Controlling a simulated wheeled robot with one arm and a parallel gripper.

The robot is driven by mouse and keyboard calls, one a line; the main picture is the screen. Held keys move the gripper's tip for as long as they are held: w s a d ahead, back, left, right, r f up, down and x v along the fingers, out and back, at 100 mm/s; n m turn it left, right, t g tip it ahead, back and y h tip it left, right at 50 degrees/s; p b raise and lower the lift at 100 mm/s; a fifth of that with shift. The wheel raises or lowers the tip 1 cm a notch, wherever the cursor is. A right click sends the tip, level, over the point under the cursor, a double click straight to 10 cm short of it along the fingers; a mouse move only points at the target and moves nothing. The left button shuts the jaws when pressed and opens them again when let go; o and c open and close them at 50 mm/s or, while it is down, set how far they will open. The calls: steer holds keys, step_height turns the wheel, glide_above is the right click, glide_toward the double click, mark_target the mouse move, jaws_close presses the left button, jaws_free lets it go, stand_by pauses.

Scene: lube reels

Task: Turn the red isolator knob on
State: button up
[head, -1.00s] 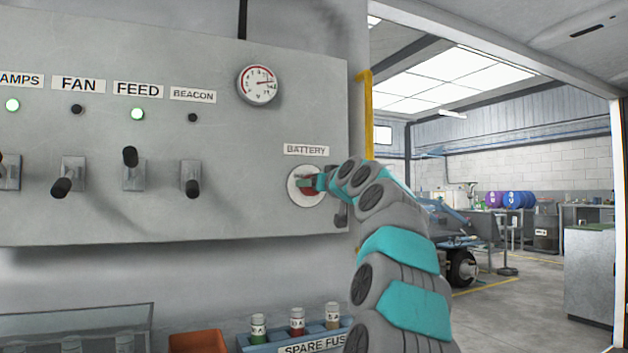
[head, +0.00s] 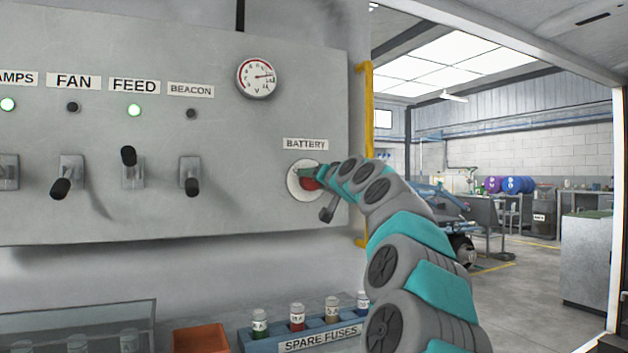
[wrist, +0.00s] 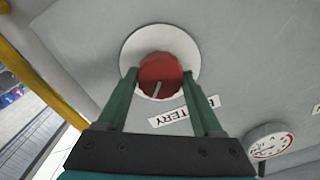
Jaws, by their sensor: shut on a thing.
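The red isolator knob (wrist: 160,72) sits on a round pale plate (wrist: 137,40) in the wrist view, beside the BATTERY label. A light mark shows on its face. My gripper (wrist: 159,78) has its two green fingers on either side of the knob and is shut on it. In the head view the knob (head: 310,184) is mostly hidden behind my gripper (head: 308,174), under the BATTERY label (head: 306,144). The FEED lamp (head: 134,110) is lit green.
A panel (head: 240,210) carries several toggle switches to the left and a gauge (head: 257,78) above. A spare fuse rack (head: 310,336) and an orange bin (head: 200,340) stand below. Open workshop floor lies to the right.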

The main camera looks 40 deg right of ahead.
steer(key=o, duration=1.4)
steer(key=shift+c, duration=0.2)
steer(key=shift+s, duration=0.15)
steer(key=b+v, duration=0.1)
steer(key=v, duration=0.6)
steer(key=shift+s, duration=0.25)
steer(key=shift+a, duration=0.1)
